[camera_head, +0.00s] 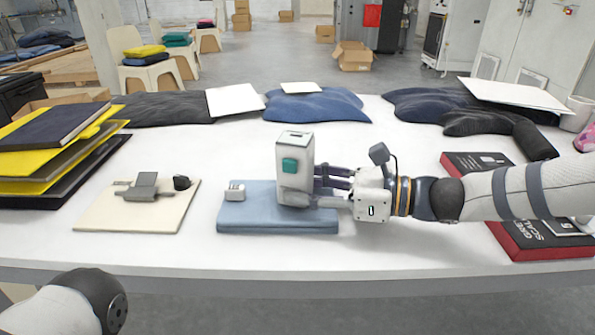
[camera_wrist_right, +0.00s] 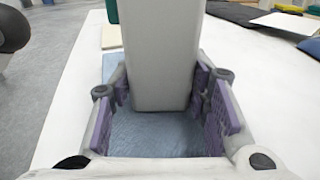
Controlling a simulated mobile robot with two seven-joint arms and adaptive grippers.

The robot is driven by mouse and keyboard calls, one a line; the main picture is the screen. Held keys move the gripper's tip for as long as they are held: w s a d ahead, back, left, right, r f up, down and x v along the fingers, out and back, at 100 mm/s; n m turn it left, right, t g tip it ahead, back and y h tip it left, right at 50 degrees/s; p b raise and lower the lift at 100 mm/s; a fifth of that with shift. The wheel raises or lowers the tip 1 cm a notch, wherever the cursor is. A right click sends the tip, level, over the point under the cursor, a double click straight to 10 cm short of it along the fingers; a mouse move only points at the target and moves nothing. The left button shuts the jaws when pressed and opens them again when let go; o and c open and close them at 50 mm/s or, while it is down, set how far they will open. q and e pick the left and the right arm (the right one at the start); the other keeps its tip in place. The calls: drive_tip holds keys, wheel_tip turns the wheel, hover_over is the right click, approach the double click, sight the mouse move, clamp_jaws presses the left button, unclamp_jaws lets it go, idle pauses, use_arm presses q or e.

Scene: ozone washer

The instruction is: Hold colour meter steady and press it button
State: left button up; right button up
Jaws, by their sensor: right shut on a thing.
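The colour meter (camera_head: 294,168) is a pale grey upright block with a teal button (camera_head: 289,165) on its front face. It stands on a folded blue cloth (camera_head: 262,222) on the white table. My right gripper (camera_head: 322,183) reaches in from the right, its fingers around the meter's lower part.
A small grey-white piece (camera_head: 235,191) sits on the cloth's left end. A cream board (camera_head: 120,212) with a grey clamp-like part lies left. Stacked yellow and dark folders (camera_head: 50,150) stand far left. Red and black boxes (camera_head: 540,238) lie right; dark garments (camera_head: 318,106) line the back.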

use_arm(q)
clamp_jaws()
idle(1.2)
